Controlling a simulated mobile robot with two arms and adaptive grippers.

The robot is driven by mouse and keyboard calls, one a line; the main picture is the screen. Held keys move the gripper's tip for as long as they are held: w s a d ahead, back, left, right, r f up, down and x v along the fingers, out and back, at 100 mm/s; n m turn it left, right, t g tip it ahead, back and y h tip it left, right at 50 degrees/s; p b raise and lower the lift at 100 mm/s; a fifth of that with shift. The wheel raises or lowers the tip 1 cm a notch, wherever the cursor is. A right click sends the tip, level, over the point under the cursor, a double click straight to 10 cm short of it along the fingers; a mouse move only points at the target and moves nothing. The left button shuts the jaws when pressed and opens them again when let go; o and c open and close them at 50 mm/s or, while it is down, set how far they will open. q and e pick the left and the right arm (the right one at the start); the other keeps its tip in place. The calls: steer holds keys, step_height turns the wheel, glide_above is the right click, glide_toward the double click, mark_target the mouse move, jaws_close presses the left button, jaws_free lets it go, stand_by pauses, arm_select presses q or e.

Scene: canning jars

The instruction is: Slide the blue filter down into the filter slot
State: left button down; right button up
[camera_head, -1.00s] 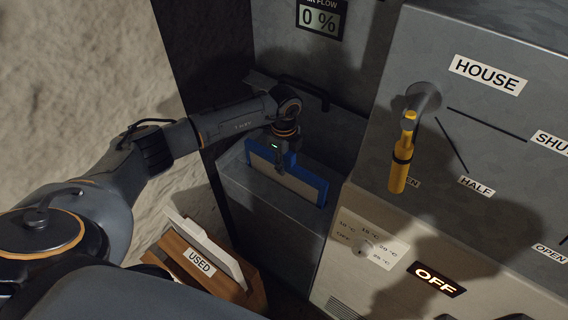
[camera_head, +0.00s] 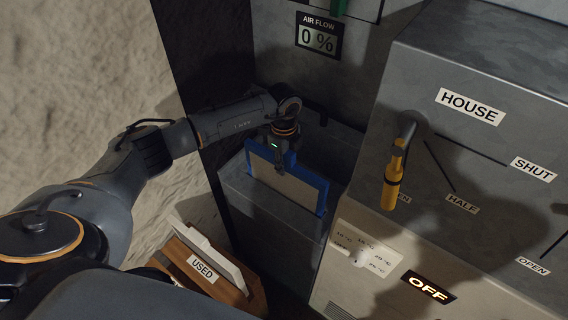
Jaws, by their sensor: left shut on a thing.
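The blue filter (camera_head: 304,187) has a blue frame around a pale panel. It stands upright at the top of a grey housing (camera_head: 250,208). Its lower edge meets the housing top, where I take the filter slot to be; the slot opening itself is hidden. My left gripper (camera_head: 281,158) is shut on the filter's upper edge, left of its middle. My right gripper is not in view.
A wooden box labelled USED (camera_head: 247,303) holds a white panel (camera_head: 212,251) at the lower left. A grey cabinet with a yellow lever (camera_head: 393,178) stands close on the right. A display (camera_head: 428,287) reads OFF.

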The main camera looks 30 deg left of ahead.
arm_select(q)
steer(key=shift+r+p, duration=5.1)
steer(key=shift+r, duration=1.95)
steer(key=shift+f, duration=0.1)
steer(key=shift+f+b, duration=0.65)
steer(key=shift+f, duration=0.3)
steer(key=shift+f+b, duration=1.8)
steer(key=shift+f, duration=0.55)
steer(key=shift+f+b, duration=1.7)
steer(key=shift+f, duration=0.8)
